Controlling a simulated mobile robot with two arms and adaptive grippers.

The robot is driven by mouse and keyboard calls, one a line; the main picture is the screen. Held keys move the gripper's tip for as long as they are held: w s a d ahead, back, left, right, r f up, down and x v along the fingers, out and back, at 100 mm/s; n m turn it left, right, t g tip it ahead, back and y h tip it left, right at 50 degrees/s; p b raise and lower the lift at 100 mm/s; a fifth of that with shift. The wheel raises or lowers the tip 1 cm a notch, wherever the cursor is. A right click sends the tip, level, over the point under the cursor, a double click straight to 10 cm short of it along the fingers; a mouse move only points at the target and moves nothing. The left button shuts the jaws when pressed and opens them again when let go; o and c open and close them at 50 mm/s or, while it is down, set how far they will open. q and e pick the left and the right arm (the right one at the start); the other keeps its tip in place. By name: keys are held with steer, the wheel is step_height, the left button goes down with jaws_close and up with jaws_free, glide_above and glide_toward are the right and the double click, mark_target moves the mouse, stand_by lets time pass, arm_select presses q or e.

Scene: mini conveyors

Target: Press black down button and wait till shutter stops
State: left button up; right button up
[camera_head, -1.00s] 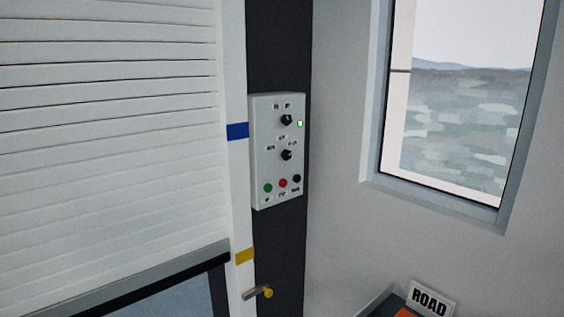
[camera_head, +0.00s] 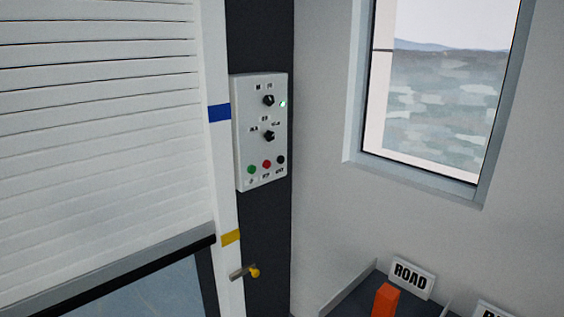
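The control box (camera_head: 261,130) is a white panel on a dark post to the right of the shutter. Its bottom row has a green button (camera_head: 251,169), a red button (camera_head: 267,164) and a black button (camera_head: 281,159) at the right end. Two black knobs sit above, and a small light beside the upper knob glows pale green. The white slatted shutter (camera_head: 100,130) fills the left side, with its grey and black bottom edge above a dark opening. Neither of my grippers is in view.
A yellow-tipped handle (camera_head: 253,272) sticks out below the control box. A window (camera_head: 440,95) is in the right wall.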

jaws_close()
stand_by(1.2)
